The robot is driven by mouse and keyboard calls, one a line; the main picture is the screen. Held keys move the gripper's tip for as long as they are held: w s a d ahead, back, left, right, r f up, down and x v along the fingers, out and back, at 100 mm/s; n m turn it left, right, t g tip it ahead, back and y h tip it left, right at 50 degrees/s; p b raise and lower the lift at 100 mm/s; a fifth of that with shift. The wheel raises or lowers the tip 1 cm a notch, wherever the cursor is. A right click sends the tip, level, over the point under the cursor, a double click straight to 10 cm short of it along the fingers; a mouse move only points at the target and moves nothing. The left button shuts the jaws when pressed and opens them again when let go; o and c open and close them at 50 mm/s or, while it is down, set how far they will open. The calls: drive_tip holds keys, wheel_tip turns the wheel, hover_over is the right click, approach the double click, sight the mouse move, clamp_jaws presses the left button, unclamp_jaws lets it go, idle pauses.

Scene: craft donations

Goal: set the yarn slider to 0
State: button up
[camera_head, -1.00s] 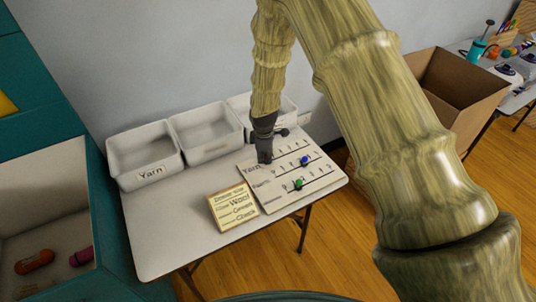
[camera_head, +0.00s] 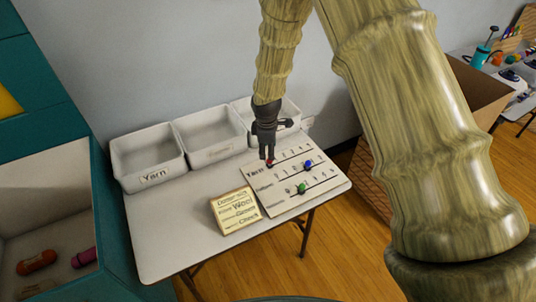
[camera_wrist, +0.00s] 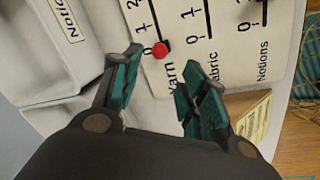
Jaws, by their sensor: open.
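The slider board (camera_head: 325,171) lies on the white table with Yarn, Fabric and Notions rows; it also shows in the wrist view (camera_wrist: 228,62). The red yarn knob (camera_wrist: 161,50) sits beside the 0 mark, at the end of its row by the word Yarn. In the head view the red knob (camera_head: 270,163) is just below my fingertips. My gripper (camera_head: 267,156) is open and empty above the yarn row's left end. In the wrist view its fingers (camera_wrist: 160,70) are spread, with the knob between and just beyond the tips.
The blue knob (camera_head: 308,165) and green knob (camera_head: 301,188) are on the other two rows. A small sign (camera_head: 234,211) stands left of the board. White bins (camera_head: 152,178) line the table's back. The table's front left is clear.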

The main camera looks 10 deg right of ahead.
drive_tip(key=shift+s+a+r, duration=0.1)
drive_tip(key=shift+s+r, duration=0.05)
drive_tip(key=shift+r, duration=0.65)
drive_tip(key=shift+s+r, duration=0.2)
drive_tip(key=shift+r, duration=0.6)
drive_tip(key=shift+s+a+r, duration=0.1)
drive_tip(key=shift+s+r, duration=0.05)
drive_tip(key=shift+r, duration=0.65)
